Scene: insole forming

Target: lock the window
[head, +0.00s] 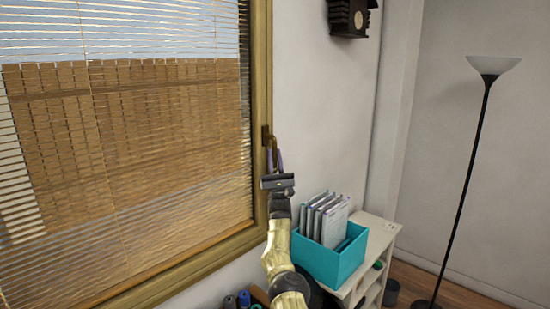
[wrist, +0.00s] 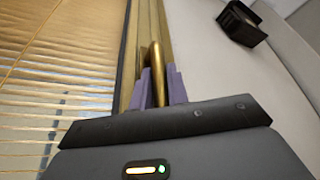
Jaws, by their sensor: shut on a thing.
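The window (head: 257,110) fills the left of the head view, with a wooden frame and a slatted blind. Its brass-coloured handle (head: 267,137) sits on the right side of the frame. The handle also shows in the wrist view (wrist: 155,70), where it runs down between the fingers. My gripper (head: 274,160) is shut on the handle, with one purple finger on either side of it. The wrist view shows the two fingertips (wrist: 162,80) close around the bar. The lower part of the handle is hidden behind my gripper's body.
A teal box (head: 325,262) with several folders stands on a white shelf (head: 378,237) to the right of my arm. A dark wall-mounted object (head: 349,17) hangs above. A floor lamp (head: 468,185) stands at the far right.

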